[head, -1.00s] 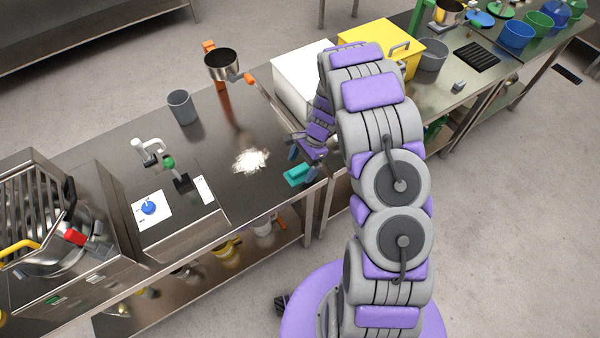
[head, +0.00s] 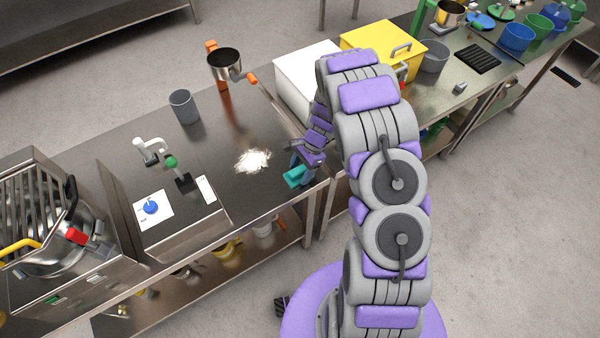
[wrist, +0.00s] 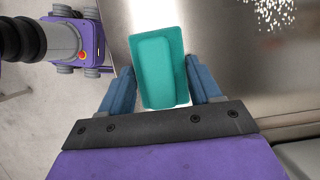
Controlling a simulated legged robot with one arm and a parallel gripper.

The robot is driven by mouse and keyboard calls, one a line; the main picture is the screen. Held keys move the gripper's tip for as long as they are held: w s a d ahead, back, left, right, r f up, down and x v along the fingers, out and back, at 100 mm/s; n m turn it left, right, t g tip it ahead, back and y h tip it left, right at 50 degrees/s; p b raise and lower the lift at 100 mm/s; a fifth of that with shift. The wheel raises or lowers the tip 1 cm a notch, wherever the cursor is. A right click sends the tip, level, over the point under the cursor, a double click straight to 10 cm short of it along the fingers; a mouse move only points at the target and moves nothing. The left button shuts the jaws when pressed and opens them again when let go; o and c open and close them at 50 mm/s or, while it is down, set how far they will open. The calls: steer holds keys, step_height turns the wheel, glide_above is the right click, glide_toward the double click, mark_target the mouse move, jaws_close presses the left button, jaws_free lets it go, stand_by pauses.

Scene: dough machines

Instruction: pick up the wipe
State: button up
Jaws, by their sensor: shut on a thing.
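The wipe is a teal block-like piece (head: 294,177) at the front edge of the steel table, beside a patch of white powder. In the wrist view the wipe (wrist: 159,68) lies between the two blue fingers of my gripper (wrist: 160,90), its long side pointing away from the palm. In the head view my gripper (head: 301,165) is down at the wipe and partly covers it. The fingers are shut on the wipe. I cannot tell whether it is clear of the table.
White powder (head: 253,160) lies on the table left of the wipe. A grey cup (head: 184,106), a pan on an orange stand (head: 224,66) and a white box (head: 308,82) stand farther back. A scale-like unit (head: 180,215) is at left.

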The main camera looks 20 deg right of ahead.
mark_target(300, 169)
steer(key=shift+d, duration=0.35)
steer(key=shift+c, duration=0.2)
steer(key=shift+r, duration=0.65)
step_height(300, 169, up, 2)
steer(key=shift+a+r+p, duration=0.1)
steer(key=shift+p, duration=0.25)
steer(key=shift+s+d+r, duration=0.15)
steer(key=shift+s+d, duration=0.25)
steer(key=shift+s, duration=0.05)
steer(key=s+d+r, duration=0.1)
steer(key=s+d, duration=0.9)
steer(key=shift+s+d+p, duration=0.15)
steer(key=shift+d+p, duration=0.05)
steer(key=shift+p, duration=0.25)
steer(key=shift+r, duration=0.1)
